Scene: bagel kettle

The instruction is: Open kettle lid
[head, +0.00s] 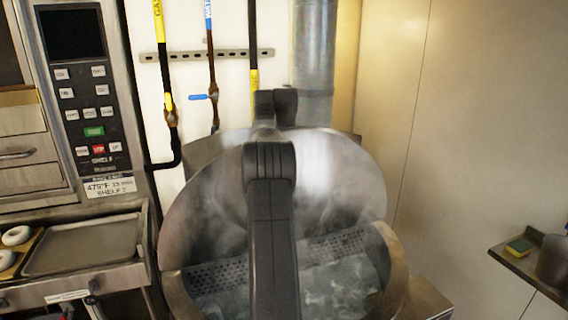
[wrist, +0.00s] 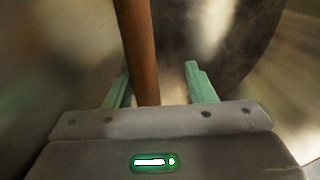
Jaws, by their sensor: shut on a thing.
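The kettle (head: 396,268) is a large round steel vessel, open at the top, with steaming, bubbling water (head: 340,288) showing inside. Its round grey lid (head: 335,175) stands raised and steeply tilted at the back of the opening. My dark arm crosses in front of the lid and hides its middle; the gripper itself is hidden in the head view. In the wrist view my gripper (wrist: 158,68) has green fingers either side of a brown bar-like handle (wrist: 138,45), and it is shut on this handle. The handle's far end runs out of view.
A steel pipe (head: 314,60) rises behind the kettle. A control panel (head: 90,110) and a counter with a tray (head: 85,248) stand at the left. A small shelf (head: 530,268) with a sponge (head: 518,246) is at the right.

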